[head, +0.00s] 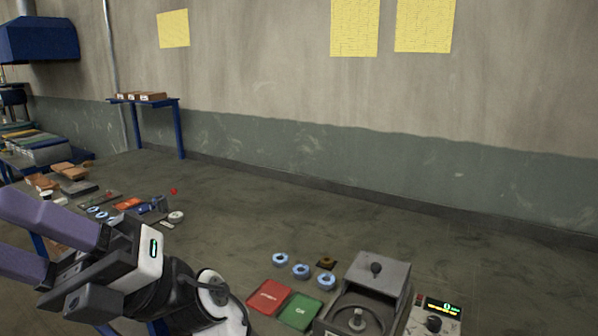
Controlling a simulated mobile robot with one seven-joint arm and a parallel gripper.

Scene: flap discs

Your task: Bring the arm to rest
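My arm reaches in from the bottom edge of the head view, and my gripper (8,236) is at the lower left. Its two purple fingers point left and stand apart with a gap between them. Their tips are cut off or very near the left picture edge. I see nothing held in the visible part of the gap. The gripper hangs in front of a bench surface with small parts, and how high above it I cannot tell.
A grey machine (375,285) with a display box (436,316) stands at the lower right. More parts lie behind the gripper. A blue table (170,103) stands by the wall.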

